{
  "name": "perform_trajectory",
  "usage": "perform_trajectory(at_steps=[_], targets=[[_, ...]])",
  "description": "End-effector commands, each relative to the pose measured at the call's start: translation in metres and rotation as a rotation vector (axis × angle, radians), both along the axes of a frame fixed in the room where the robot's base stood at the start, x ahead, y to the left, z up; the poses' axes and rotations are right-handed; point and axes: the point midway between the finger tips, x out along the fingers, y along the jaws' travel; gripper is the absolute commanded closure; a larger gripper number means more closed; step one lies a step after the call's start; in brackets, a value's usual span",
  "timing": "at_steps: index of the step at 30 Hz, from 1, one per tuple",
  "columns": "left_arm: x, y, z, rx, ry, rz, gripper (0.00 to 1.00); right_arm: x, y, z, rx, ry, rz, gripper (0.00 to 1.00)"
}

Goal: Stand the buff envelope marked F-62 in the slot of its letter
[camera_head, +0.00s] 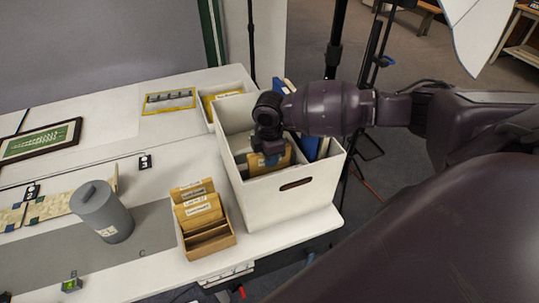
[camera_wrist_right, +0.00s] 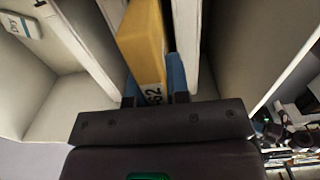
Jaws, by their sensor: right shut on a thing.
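My right gripper (camera_head: 270,160) reaches down into the white open box (camera_head: 312,199) on the table. It is shut on the buff envelope (camera_wrist_right: 142,42). In the right wrist view the blue fingers (camera_wrist_right: 154,85) hold it near its end, where "62" shows; the rest of the mark is hidden. The envelope lies between two pale upright walls (camera_wrist_right: 193,45), apparently dividers, with a gap on either side. In the head view a buff piece (camera_head: 284,159) shows beside the gripper inside the box. The envelope's lower end is hidden. A small lettered label (camera_wrist_right: 20,26) shows at the left; I cannot read it surely.
Blue folders (camera_head: 311,146) stand in the box's right side. The table's front edge is close.

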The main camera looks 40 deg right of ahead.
Motion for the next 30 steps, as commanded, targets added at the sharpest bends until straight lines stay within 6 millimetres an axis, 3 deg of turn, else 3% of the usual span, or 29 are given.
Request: perform_trajectory(at_steps=[8, 9, 15, 24, 30], targets=[[0.000, 0.000, 0.000, 0.000, 0.000, 0.000, 1.00, 0.000, 0.000, -0.002, 0.000, 0.001, 0.000, 1.00], [0.000, 0.000, 0.000, 0.000, 0.000, 0.000, 1.00, 0.000, 0.000, -0.002, 0.000, 0.000, 0.000, 0.82], [0.000, 0.000, 0.000, 0.000, -0.001, 0.000, 1.00, 0.000, 0.000, -0.002, 0.000, 0.000, 0.000, 0.54], [0.000, 0.000, 0.000, 0.000, -0.001, 0.000, 1.00, 0.000, 0.000, -0.002, 0.000, 0.001, 0.000, 0.54], [0.002, 0.000, 0.002, 0.000, -0.007, -0.001, 1.00, 0.001, 0.000, 0.020, 0.000, -0.003, 0.000, 0.54]])
